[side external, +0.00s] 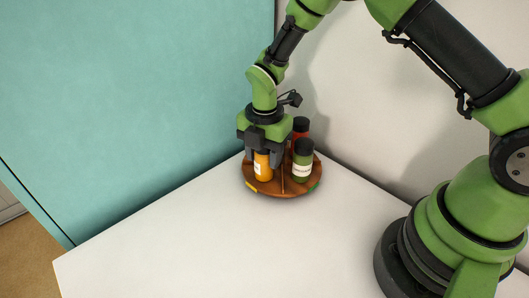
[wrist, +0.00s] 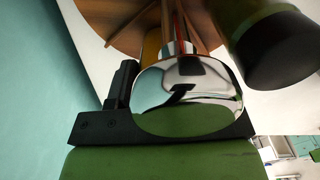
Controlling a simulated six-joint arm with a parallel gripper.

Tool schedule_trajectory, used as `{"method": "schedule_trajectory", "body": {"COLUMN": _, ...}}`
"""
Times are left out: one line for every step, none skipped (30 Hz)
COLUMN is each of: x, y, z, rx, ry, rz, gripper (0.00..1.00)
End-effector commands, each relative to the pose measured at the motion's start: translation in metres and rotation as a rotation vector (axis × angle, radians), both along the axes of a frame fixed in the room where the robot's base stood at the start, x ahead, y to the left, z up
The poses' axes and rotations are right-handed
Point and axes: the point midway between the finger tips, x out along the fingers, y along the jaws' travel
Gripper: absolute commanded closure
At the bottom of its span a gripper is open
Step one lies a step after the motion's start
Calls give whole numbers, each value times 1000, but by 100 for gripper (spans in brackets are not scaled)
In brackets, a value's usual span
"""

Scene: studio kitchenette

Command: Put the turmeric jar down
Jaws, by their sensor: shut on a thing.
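The turmeric jar (side external: 263,168) is orange-yellow with a pale label, and is upright at the left of the round wooden turntable (side external: 285,190). My gripper (side external: 262,156) points down and is shut on this jar from above. In the wrist view the jar's shiny, mirror-like lid (wrist: 187,100) fills the middle, with a strip of its yellow side (wrist: 152,46) behind it. The jar's base is at the level of the turntable's left section, near a yellow rim mark (side external: 251,187). I cannot tell whether the base touches the wood.
A green jar with a black lid (side external: 303,161) stands close to the right of my gripper, with a red jar (side external: 300,130) behind it. Thin dividers split the turntable. Teal and pale walls stand close behind. The white counter (side external: 200,235) in front is clear.

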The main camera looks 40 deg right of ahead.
Motion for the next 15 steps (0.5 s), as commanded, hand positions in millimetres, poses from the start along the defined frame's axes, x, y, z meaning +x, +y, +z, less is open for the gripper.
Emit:
{"method": "schedule_trajectory", "body": {"x": 0, "y": 0, "z": 0, "rx": 0, "ry": -1, "rz": 0, "gripper": 82}}
{"method": "schedule_trajectory", "body": {"x": 0, "y": 0, "z": 0, "rx": 0, "ry": -1, "rz": 0, "gripper": 82}}
{"method": "schedule_trajectory", "body": {"x": 0, "y": 0, "z": 1, "rx": 0, "ry": -1, "rz": 0, "gripper": 82}}
{"method": "schedule_trajectory", "body": {"x": 0, "y": 0, "z": 1, "rx": 0, "ry": -1, "rz": 0, "gripper": 82}}
{"method": "schedule_trajectory", "body": {"x": 0, "y": 0, "z": 1, "rx": 0, "ry": -1, "rz": 0, "gripper": 82}}
{"method": "schedule_trajectory", "body": {"x": 0, "y": 0, "z": 0, "rx": 0, "ry": -1, "rz": 0, "gripper": 82}}
{"method": "schedule_trajectory", "body": {"x": 0, "y": 0, "z": -1, "rx": 0, "ry": -1, "rz": 0, "gripper": 82}}
{"method": "schedule_trajectory", "body": {"x": 0, "y": 0, "z": -2, "rx": 0, "ry": 0, "rz": 0, "gripper": 82}}
{"method": "schedule_trajectory", "body": {"x": 0, "y": 0, "z": -3, "rx": 0, "ry": 0, "rz": 0, "gripper": 82}}
{"method": "schedule_trajectory", "body": {"x": 0, "y": 0, "z": -3, "rx": 0, "ry": 0, "rz": 0, "gripper": 50}}
{"method": "schedule_trajectory", "body": {"x": 0, "y": 0, "z": -2, "rx": 0, "ry": 0, "rz": 0, "gripper": 43}}
{"method": "schedule_trajectory", "body": {"x": 0, "y": 0, "z": -2, "rx": 0, "ry": 0, "rz": 0, "gripper": 34}}
{"method": "schedule_trajectory", "body": {"x": 0, "y": 0, "z": -2, "rx": 0, "ry": 0, "rz": 0, "gripper": 31}}
{"method": "schedule_trajectory", "body": {"x": 0, "y": 0, "z": -2, "rx": 0, "ry": 0, "rz": 0, "gripper": 31}}
{"method": "schedule_trajectory", "body": {"x": 0, "y": 0, "z": -2, "rx": 0, "ry": 0, "rz": 0, "gripper": 31}}
